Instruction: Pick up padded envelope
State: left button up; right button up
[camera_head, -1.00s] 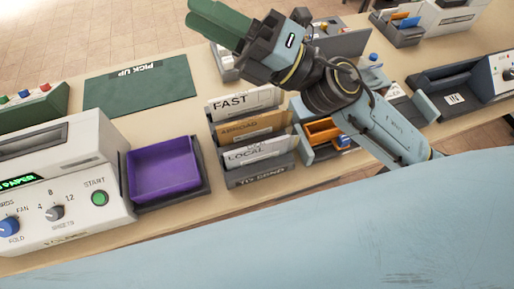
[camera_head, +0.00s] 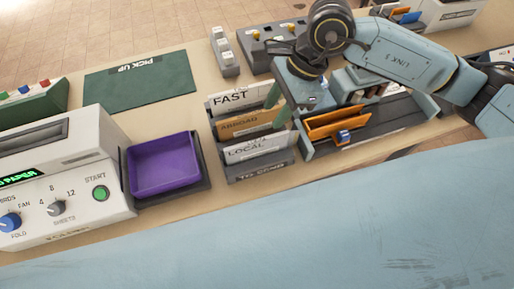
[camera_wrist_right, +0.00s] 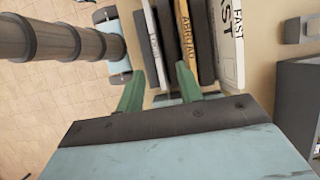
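My right gripper (camera_head: 279,106) points down at the right end of the upright file sorter (camera_head: 262,176), close to its FAST, ABROAD and LOCAL cards. In the right wrist view its two green fingers (camera_wrist_right: 160,75) stand apart, with no clear object clamped between them. I cannot tell whether the fingertips touch the sorter. No item is clearly recognisable as the padded envelope. A tan ABROAD piece (camera_head: 245,124) stands in the sorter. An orange flat item (camera_head: 338,124) with a blue clip lies in a grey tray right of the gripper. My left gripper is out of view.
A purple tray (camera_head: 165,165) and a white folding machine (camera_head: 60,185) stand left of the sorter. The green PICK UP mat (camera_head: 140,83) is bare. A grey switch box (camera_head: 270,45) sits behind the gripper.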

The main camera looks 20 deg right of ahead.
aim_at(259, 140)
jog(key=x, duration=0.3)
jog(key=p+x, duration=0.1)
jog(key=x, duration=0.1)
jog(key=s+x, duration=0.1)
jog(key=x, duration=0.2)
jog(key=shift+a+f, duration=0.2)
jog(key=shift+a, duration=0.15)
jog(key=shift+w+a+f, duration=0.1)
jog(key=shift+a+f, duration=0.05)
jog(key=shift+f, duration=0.25)
jog(key=shift+f, duration=0.25)
jog(key=shift+c, duration=0.2)
grip_shut()
